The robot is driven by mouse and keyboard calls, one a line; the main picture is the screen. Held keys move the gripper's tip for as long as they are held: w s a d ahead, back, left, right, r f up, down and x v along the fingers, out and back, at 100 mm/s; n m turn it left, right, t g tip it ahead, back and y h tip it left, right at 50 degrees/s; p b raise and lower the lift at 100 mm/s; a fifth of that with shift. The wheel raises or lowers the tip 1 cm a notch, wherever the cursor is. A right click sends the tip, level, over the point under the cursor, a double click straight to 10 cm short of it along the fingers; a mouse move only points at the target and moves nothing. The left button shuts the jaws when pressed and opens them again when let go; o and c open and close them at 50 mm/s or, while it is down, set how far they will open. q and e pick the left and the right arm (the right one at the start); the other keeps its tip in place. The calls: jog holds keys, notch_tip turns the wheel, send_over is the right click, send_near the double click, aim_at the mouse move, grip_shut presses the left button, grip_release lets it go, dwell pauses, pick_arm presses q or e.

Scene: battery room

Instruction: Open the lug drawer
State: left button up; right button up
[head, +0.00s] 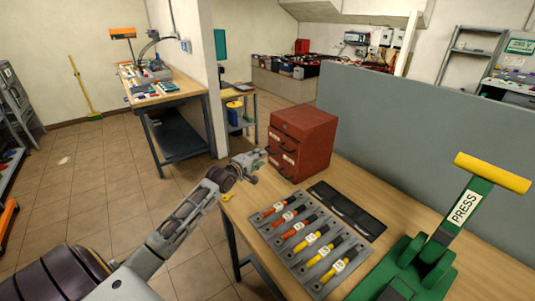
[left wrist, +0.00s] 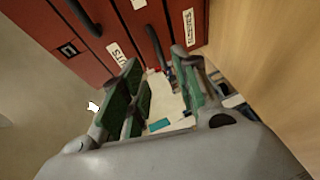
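A red drawer cabinet (head: 308,130) stands on the wooden bench, its drawer fronts with dark bar handles and white labels facing left. In the left wrist view the red drawer fronts (left wrist: 105,28) are close ahead. One dark handle (left wrist: 154,46) is just beyond the gap between my fingers. One label (left wrist: 117,53) is partly covered by a finger, and I cannot read the labels surely. My left gripper (head: 258,168) is at the cabinet's lower front; its green-padded fingers (left wrist: 165,90) are apart with nothing clearly between them. The drawers look closed. My right gripper is out of view.
A green press (head: 430,250) with a yellow handle is near right. A grey panel (head: 430,130) stands behind the bench. The floor at left is open.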

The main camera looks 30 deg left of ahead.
aim_at(269, 151)
pick_arm(q)
jog(key=x, duration=0.3)
jog(key=shift+w, duration=0.1)
jog(key=shift+x, duration=2.45)
grip_shut()
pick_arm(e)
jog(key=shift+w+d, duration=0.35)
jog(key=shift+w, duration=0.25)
